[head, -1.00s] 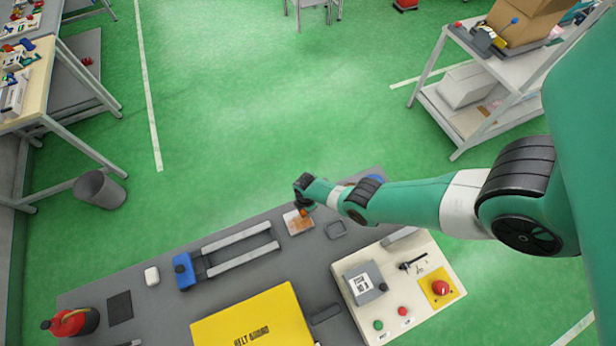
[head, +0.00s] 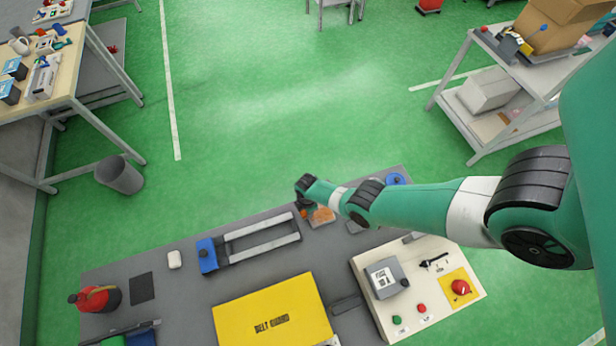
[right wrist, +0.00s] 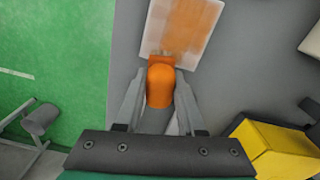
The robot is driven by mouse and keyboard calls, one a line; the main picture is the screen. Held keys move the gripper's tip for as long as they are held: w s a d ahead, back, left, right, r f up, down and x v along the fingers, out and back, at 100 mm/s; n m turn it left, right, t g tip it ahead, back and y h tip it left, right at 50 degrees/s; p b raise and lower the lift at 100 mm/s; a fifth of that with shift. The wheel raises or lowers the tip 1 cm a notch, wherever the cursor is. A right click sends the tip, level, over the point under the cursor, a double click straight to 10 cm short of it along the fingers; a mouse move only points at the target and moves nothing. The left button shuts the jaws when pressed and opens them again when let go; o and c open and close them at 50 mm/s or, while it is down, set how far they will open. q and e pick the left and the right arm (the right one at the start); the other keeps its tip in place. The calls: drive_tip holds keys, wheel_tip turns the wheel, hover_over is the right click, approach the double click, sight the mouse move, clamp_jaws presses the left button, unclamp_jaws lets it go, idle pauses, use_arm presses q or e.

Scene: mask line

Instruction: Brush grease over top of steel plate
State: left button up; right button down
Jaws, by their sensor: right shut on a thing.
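The steel plate (head: 319,224) lies flat on the grey bench, with an orange smear over part of its top. In the right wrist view the plate (right wrist: 207,14) looks pale, with streaky orange down its middle. My right gripper (head: 304,205) is shut on an orange-handled brush (right wrist: 160,85). In the head view the brush (head: 304,213) is at the plate's left edge. Its head meets the plate's near edge in the wrist view; I cannot tell whether the bristles press on it. My left gripper is not in view.
On the bench (head: 185,292) are a blue clamp with two rails (head: 208,256), a yellow belt guard (head: 272,311), a control panel (head: 440,252), a red can (head: 95,298) and a blue round item (head: 395,180). Green floor lies beyond the bench.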

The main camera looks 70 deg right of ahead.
drive_tip(key=r, duration=0.1)
drive_tip(key=r+p, duration=0.2)
drive_tip(key=shift+w+d+r, duration=0.25)
drive_tip(key=shift+d+r, duration=0.1)
drive_tip(key=shift+r, duration=0.05)
wheel_tip(320, 180, up, 4)
drive_tip(key=p, duration=0.4)
drive_tip(key=shift+f, duration=0.1)
drive_tip(key=shift+s, duration=0.1)
